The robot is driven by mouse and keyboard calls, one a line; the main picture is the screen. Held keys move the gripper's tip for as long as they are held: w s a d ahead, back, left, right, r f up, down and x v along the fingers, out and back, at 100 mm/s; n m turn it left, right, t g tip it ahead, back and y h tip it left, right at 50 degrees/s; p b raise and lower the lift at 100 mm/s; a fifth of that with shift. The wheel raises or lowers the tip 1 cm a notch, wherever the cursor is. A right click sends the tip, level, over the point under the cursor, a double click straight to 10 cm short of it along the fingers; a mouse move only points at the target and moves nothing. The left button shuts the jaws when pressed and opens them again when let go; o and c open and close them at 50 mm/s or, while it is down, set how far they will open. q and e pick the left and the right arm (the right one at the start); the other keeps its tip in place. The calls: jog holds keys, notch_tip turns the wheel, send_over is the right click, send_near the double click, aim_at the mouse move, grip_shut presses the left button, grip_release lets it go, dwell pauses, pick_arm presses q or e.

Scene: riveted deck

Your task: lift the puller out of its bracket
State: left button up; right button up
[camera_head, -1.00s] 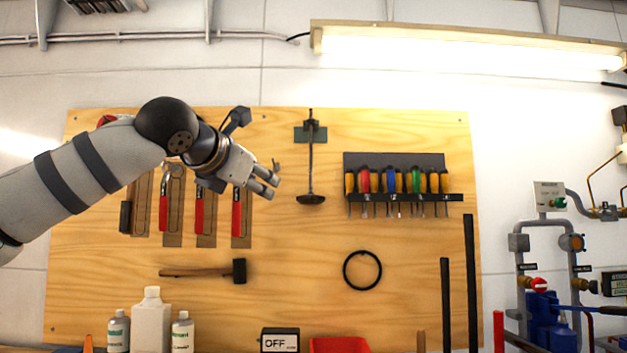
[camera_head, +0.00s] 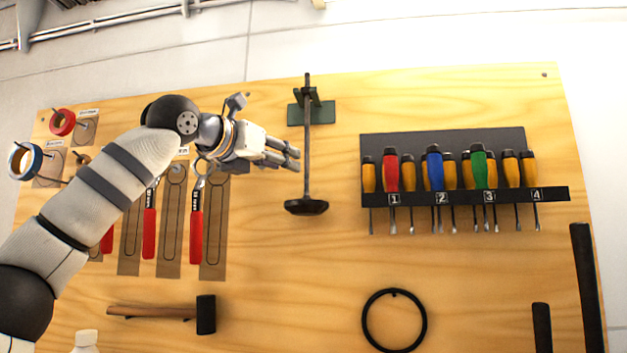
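The puller (camera_head: 308,150) is a thin dark rod with a wide black foot at its lower end. It hangs upright in a dark green bracket (camera_head: 325,112) on the wooden board. My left gripper (camera_head: 294,158) comes in from the left, with its fingers pointing right and spread slightly apart. The fingertips show just left of the rod, at about its middle height, below the bracket. Nothing shows between the fingers, and I cannot tell how far in front of the rod they are. My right gripper is out of view.
A screwdriver rack (camera_head: 465,195) is to the right of the puller. A mallet (camera_head: 206,314) and a black ring (camera_head: 395,320) hang lower down. The board around the puller's foot is clear.

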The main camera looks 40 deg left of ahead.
aim_at(305, 173)
pick_arm(q)
jog(key=w, duration=0.5)
jog(key=w+a, duration=0.1)
jog(key=w, duration=0.2)
jog(key=shift+w+f, duration=0.25)
jog(key=shift+f, duration=0.1)
jog(key=shift+s+r, duration=0.1)
grip_shut()
